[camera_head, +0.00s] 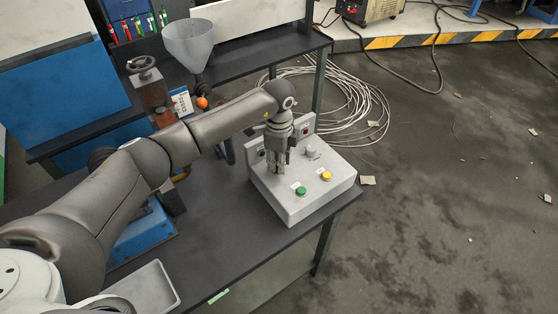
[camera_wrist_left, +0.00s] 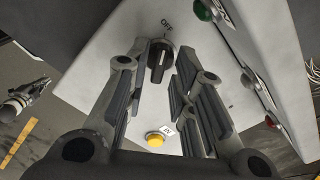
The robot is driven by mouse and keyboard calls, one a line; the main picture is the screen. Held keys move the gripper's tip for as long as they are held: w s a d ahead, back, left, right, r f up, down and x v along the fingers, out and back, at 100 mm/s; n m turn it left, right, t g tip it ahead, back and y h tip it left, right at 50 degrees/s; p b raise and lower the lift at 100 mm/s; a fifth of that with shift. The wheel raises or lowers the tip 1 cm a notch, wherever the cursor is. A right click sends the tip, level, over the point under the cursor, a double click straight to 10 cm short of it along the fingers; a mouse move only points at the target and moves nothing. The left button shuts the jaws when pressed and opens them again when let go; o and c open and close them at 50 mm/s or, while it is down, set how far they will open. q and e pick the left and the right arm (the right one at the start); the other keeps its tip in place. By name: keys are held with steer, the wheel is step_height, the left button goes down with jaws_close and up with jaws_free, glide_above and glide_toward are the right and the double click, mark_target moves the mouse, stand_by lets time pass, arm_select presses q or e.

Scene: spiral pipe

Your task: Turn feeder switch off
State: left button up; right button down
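The grey control box (camera_head: 334,191) sits near the table's right end. On its top are a green button (camera_head: 301,190), a yellow button (camera_head: 326,175) and a grey knob (camera_head: 311,151). My left gripper (camera_head: 279,168) points down over the box's left part and hides some of its top. In the left wrist view, a black rotary switch (camera_wrist_left: 160,60) with an "OFF" label (camera_wrist_left: 167,25) lies beyond and between the spread fingers of the gripper (camera_wrist_left: 158,88). My right gripper is out of view.
The box's upright back panel (camera_wrist_left: 235,62) carries green and red buttons, close to the right finger. A white funnel (camera_head: 188,45) and a handwheel (camera_head: 141,65) stand at the back left. A grey tray (camera_head: 150,289) lies at the front. Coiled cable (camera_head: 345,95) lies on the floor behind.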

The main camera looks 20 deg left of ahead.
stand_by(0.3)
arm_select(q)
step_height(320, 180, up, 12)
steer(key=shift+f, duration=0.1)
stand_by(0.4)
stand_by(0.3)
